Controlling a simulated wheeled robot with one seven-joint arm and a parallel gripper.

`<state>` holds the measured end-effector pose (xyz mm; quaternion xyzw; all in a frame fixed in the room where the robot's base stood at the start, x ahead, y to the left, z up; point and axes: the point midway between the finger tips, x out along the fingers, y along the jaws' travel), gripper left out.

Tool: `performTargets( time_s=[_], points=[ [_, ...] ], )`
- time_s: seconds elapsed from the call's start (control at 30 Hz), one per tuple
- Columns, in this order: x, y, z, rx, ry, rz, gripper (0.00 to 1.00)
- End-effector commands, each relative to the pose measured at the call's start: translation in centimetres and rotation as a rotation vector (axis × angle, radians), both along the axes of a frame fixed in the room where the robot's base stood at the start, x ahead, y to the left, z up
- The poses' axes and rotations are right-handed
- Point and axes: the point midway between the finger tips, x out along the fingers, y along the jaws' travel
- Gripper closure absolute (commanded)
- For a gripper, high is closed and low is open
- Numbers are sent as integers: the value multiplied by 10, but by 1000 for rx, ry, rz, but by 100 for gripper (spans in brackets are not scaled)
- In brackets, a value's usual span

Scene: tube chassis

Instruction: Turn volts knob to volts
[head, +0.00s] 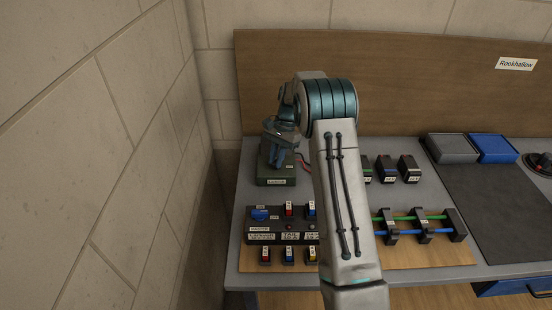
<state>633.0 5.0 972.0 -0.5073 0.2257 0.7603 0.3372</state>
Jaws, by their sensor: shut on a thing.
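A dark green instrument box (277,179) with a small white label on its front stands at the back left of the bench. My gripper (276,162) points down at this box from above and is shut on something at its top. That is where the volts knob would be, but the fingers hide it, so its setting and markings cannot be read. The label is too small to read.
A black switch panel (263,223) with red and blue switches sits in front. Small dark modules (386,169), a rack with green and blue tubes (423,228), and grey (449,148) and blue (494,148) bins lie right. A stone wall is close left.

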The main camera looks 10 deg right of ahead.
Motion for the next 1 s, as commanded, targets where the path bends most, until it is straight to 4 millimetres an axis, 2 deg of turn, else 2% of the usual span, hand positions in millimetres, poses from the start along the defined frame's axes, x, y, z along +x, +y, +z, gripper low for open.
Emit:
performTargets(
  time_s=[0.5,0.8,1.0],
  points=[
    [1,1,1,0,-4,450,100],
    [1,0,2,-1,-5,603,100],
    [1,0,2,-1,-6,645,100]
  ],
)
